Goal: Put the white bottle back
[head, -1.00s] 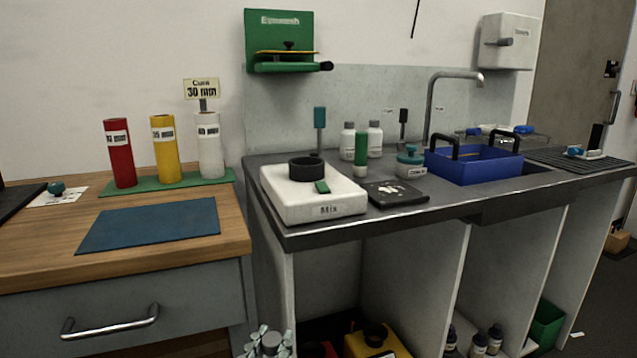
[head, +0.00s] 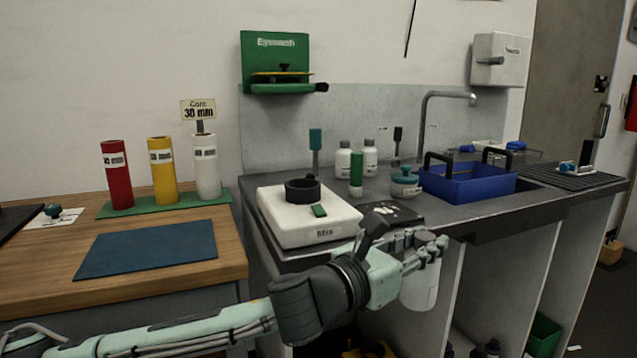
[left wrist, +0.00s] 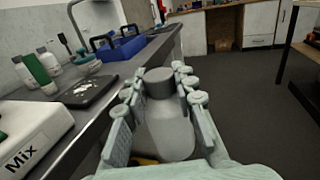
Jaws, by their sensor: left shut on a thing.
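My left gripper (head: 425,252) is shut on a white bottle (head: 419,290), held upright in front of the counter's front edge. In the left wrist view the same white bottle (left wrist: 165,130) has a grey cap and sits between the fingers (left wrist: 160,100). Two other white bottles, one on the left (head: 343,160) and one on the right (head: 370,158), stand at the back of the counter (head: 450,213). My right gripper is not in view.
A white "Mix" device (head: 290,222) with a black ring, a dark pad (head: 400,212), a green tube (head: 356,175), a teal-lidded jar (head: 405,187) and a blue caddy (head: 465,186) occupy the counter. Dark bottles (head: 487,349) stand in the open space below.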

